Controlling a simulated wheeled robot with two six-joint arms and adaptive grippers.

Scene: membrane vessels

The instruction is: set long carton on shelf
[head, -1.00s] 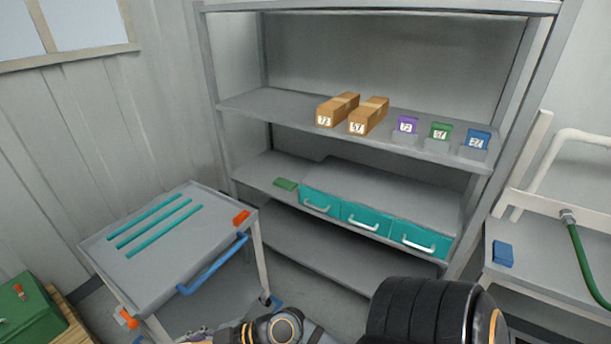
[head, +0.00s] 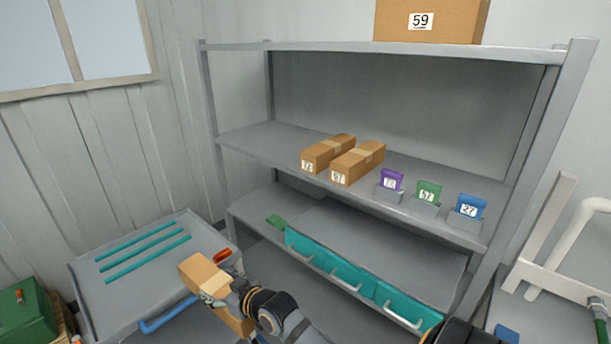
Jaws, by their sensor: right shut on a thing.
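My right gripper (head: 224,287) is shut on a long brown carton (head: 199,270) and holds it tilted above the right side of the grey cart, in front of the shelf. Its number label is not readable. The grey shelf unit (head: 240,142) stands behind. On its middle board, two long cartons, a left one (head: 325,153) and a right one (head: 357,161), lie side by side. To their right, along the front edge, are a purple card (head: 391,179), a green card (head: 429,191) and a blue card (head: 470,206), the blue reading 27. My left gripper is not in view.
Teal drawers (head: 345,282) sit on the lower board, with a green block (head: 276,221) at their left. A large box marked 59 (head: 432,22) is on top. The cart (head: 88,290) has teal strips and a blue handle (head: 168,315). Board room behind the cards is clear.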

